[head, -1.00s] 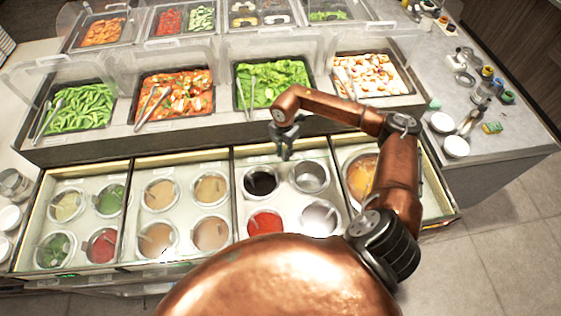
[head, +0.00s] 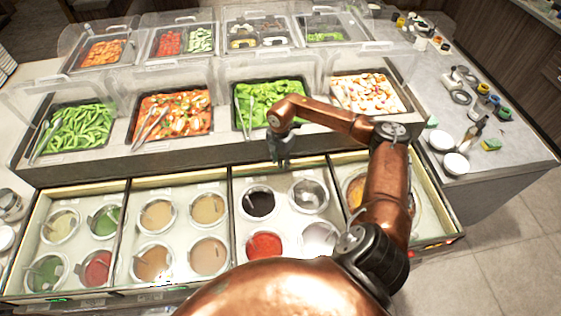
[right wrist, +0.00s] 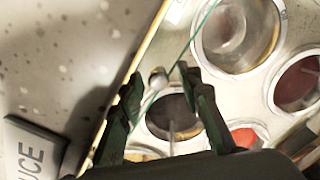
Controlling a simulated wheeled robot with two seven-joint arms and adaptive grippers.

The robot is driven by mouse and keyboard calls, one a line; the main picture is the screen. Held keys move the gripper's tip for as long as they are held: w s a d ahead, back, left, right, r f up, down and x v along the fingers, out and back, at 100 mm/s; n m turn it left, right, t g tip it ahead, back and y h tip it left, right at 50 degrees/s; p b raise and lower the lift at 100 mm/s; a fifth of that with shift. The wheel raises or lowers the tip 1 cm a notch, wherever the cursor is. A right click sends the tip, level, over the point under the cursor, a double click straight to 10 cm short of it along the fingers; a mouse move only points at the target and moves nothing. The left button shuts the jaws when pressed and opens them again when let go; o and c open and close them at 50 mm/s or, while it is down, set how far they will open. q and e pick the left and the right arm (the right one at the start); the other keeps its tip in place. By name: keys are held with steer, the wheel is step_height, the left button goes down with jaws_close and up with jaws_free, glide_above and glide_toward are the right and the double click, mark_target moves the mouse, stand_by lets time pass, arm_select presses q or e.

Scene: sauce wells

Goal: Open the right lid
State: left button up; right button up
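My right gripper (head: 281,160) is at the back edge of the sauce wells, above and behind the dark sauce well (head: 258,202). In the right wrist view its two dark fingers (right wrist: 160,82) are apart. A small round metal knob (right wrist: 158,78) shows between the fingertips; contact cannot be told. A thin green glass edge (right wrist: 198,35) runs beside the knob and looks like part of a clear lid. The lid's full outline is hard to see in the head view. My left gripper is in neither view.
Several round wells of sauce fill the framed sections in front, including a red one (head: 264,246). Food trays with tongs, such as the green leaf tray (head: 236,125), stand behind a raised ledge. My right forearm covers part of the rightmost section. A grey side counter (head: 515,160) holds bowls and bottles.

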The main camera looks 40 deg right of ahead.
steer(key=shift+r, duration=0.2)
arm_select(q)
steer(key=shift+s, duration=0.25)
arm_select(e)
step_height(320, 180, up, 12)
steer(key=shift+f, duration=0.2)
stand_by(0.6)
